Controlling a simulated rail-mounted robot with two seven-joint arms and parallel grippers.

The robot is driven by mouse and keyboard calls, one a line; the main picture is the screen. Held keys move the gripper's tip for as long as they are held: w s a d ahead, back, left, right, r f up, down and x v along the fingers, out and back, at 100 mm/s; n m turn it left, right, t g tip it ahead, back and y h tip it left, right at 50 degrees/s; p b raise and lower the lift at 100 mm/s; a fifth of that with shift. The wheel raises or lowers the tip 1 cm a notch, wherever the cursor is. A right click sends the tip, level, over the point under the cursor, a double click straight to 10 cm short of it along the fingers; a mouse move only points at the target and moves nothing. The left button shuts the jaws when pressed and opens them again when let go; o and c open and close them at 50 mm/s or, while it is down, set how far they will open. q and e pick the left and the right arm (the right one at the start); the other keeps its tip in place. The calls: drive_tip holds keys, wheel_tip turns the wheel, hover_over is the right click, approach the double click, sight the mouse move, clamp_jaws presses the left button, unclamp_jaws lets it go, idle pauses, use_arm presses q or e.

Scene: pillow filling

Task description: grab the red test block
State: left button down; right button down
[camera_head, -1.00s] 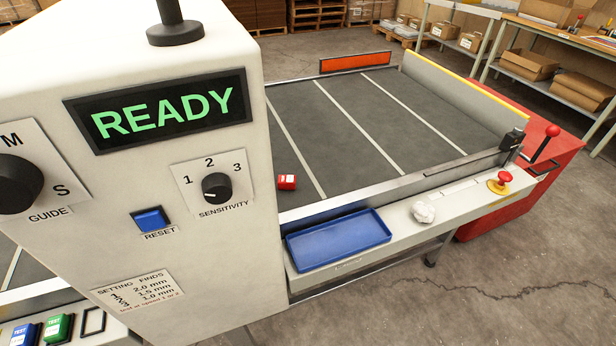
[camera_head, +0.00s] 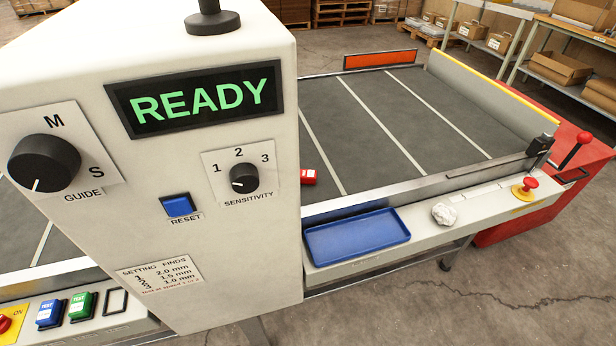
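The red test block (camera_head: 309,177) is a small red block with a white label on top. It lies on the grey conveyor belt (camera_head: 400,130), right beside the right edge of the white machine housing, and its left side is partly hidden by the housing. A green test block (camera_head: 83,306) and a blue test block (camera_head: 49,312) sit on the ledge at the lower left, next to an empty black-framed slot (camera_head: 115,302). Neither of my grippers is in view.
The white housing (camera_head: 225,220) with a lit READY display (camera_head: 200,99) stands in front. A red lever (camera_head: 583,138) is at right.

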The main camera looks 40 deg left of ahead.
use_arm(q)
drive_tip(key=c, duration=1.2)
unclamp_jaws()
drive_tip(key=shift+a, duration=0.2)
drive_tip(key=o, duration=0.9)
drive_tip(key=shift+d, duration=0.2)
